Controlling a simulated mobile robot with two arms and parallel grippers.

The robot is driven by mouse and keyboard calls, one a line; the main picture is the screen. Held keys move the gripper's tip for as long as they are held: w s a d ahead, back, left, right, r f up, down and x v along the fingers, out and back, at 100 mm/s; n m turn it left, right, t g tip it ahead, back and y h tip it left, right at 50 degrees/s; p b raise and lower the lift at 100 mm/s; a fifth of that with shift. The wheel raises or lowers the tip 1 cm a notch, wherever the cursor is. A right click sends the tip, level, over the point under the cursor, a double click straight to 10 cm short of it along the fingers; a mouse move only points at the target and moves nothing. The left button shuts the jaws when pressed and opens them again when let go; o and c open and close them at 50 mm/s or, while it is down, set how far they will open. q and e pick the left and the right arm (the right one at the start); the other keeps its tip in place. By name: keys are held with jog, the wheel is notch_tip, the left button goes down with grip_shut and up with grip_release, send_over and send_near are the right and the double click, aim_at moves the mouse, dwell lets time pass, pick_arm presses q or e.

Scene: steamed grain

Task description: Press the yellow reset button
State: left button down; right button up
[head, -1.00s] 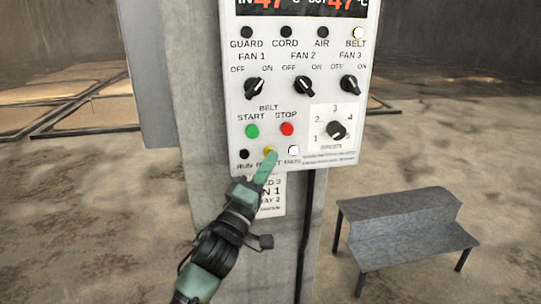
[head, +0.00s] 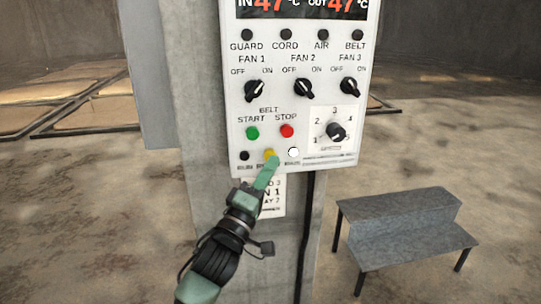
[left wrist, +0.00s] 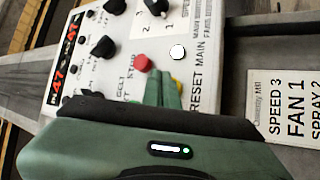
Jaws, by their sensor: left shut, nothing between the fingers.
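The yellow reset button (head: 270,154) is in the bottom row of the white control panel (head: 233,100), below the green start button (head: 252,133) and red stop button (head: 287,131). My left gripper (head: 271,164) is shut and empty. Its green fingertips are at the button's lower edge and hide part of it; I cannot tell whether they touch. In the left wrist view the shut fingertips (left wrist: 164,76) cover much of the yellow button (left wrist: 177,84), close to the word RESET. My right gripper is not in view.
Black fan knobs (head: 303,88) and a speed dial (head: 335,132) are on the panel. The guard, cord, air and belt lamps are dark; a white lamp (head: 294,153) glows right of the yellow button. A grey step (head: 400,228) stands at lower right.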

pick_arm(q)
jog(key=shift+s, duration=0.1)
jog(key=shift+s+d+p, duration=0.2)
jog(key=shift+s+p, duration=0.05)
jog(key=shift+s, duration=0.55)
jog(key=shift+s+d+p, duration=0.2)
jog(key=shift+s+d, duration=0.05)
jog(key=shift+s, duration=0.5)
jog(key=shift+s+d+p, duration=0.2)
jog(key=shift+s+p, duration=0.05)
jog(key=shift+s, duration=0.55)
